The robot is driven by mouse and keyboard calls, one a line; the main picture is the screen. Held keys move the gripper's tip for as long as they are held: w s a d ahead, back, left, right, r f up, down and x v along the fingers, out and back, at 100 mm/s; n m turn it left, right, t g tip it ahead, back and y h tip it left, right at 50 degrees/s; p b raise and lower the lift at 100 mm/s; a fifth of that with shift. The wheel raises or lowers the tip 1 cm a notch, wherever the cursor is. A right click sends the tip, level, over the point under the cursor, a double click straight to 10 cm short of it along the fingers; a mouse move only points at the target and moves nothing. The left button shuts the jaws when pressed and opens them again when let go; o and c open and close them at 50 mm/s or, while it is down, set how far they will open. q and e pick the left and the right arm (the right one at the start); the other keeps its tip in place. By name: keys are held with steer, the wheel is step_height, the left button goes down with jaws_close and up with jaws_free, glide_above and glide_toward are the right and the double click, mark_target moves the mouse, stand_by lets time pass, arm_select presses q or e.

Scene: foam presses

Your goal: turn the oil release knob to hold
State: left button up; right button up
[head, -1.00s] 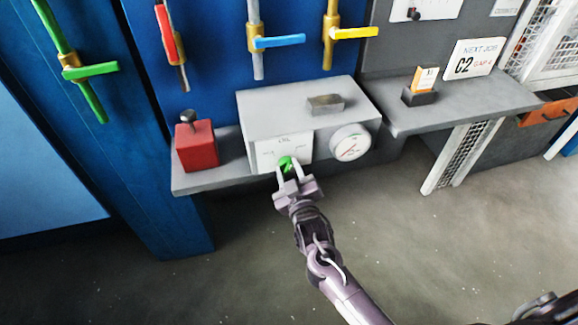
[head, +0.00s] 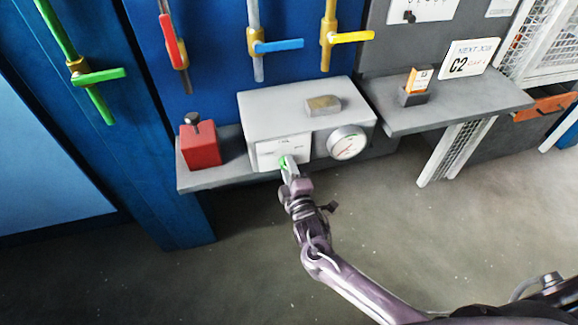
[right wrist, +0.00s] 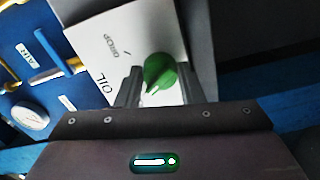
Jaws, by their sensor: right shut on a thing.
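The oil release knob is green with a white mark; in the head view only a sliver of the knob (head: 283,161) shows behind my fingers. It sits on a white plate (head: 270,152) on the front of a grey box. In the right wrist view the knob (right wrist: 164,72) is between the two fingers, and the plate (right wrist: 120,50) reads OIL and DROP; the hold label is not readable. My right gripper (head: 287,166) is shut on the knob from the front. My left gripper is not in view.
The grey box (head: 270,110) carries a round gauge (head: 347,142) right of the plate and a small metal block on top. A red block (head: 199,147) stands left of it on the shelf. Colored valve handles hang above. The floor in front is clear.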

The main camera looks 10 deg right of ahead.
steer(key=shift+n+p, duration=0.4)
steer(key=shift+n, duration=0.7)
steer(key=o, duration=1)
steer(key=s+b, duration=0.1)
steer(key=s, duration=0.6)
steer(key=shift+s+d, duration=0.1)
steer(key=shift+s, duration=0.3)
